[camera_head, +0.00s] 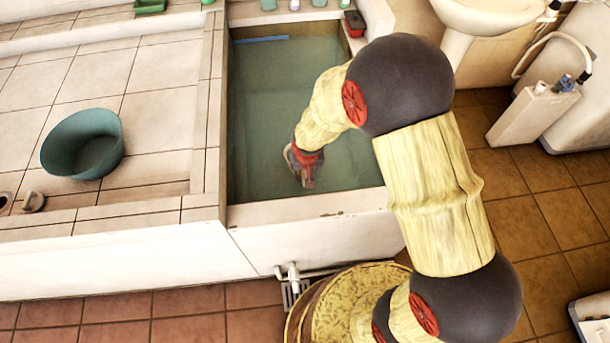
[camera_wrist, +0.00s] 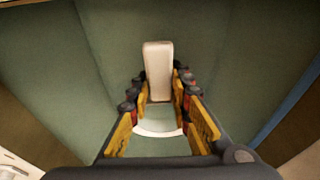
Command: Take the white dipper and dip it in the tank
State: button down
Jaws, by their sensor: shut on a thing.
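The tank (camera_head: 222,120) is a deep, tiled-edge basin of greenish water in the head view. My gripper (camera_head: 307,183) reaches down inside the tank's outline, near its front middle. In the wrist view my gripper (camera_wrist: 159,98) is shut on the white dipper (camera_wrist: 158,62), with its pale handle between the two fingers. A white curved rim shows below the handle, between the finger bases. Green tank surfaces surround the dipper there.
A teal bowl (camera_head: 84,144) stands on the tiled counter (camera_head: 150,100) left of the tank. A red-and-dark box (camera_head: 354,23) and small green items sit on the tank's back ledge. A white washbasin (camera_head: 490,14) is at the back right.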

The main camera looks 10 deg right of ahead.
jog(key=shift+r, duration=0.1)
jog(key=shift+w+p+v, duration=0.2)
jog(key=shift+p+v, duration=0.45)
jog(key=shift+v, duration=0.2)
jog(key=shift+w+p+v, duration=0.15)
jog(key=shift+p+v, duration=0.45)
jog(key=shift+v, duration=0.2)
jog(key=shift+w+p+v, duration=0.2)
jog(key=shift+p+v, duration=0.45)
jog(key=shift+v, duration=0.2)
jog(key=shift+r, duration=0.1)
notch_tip(320, 180, up, 21)
jog(key=t+p, duration=0.2)
jog(key=p, duration=0.4)
jog(key=shift+f, duration=0.25)
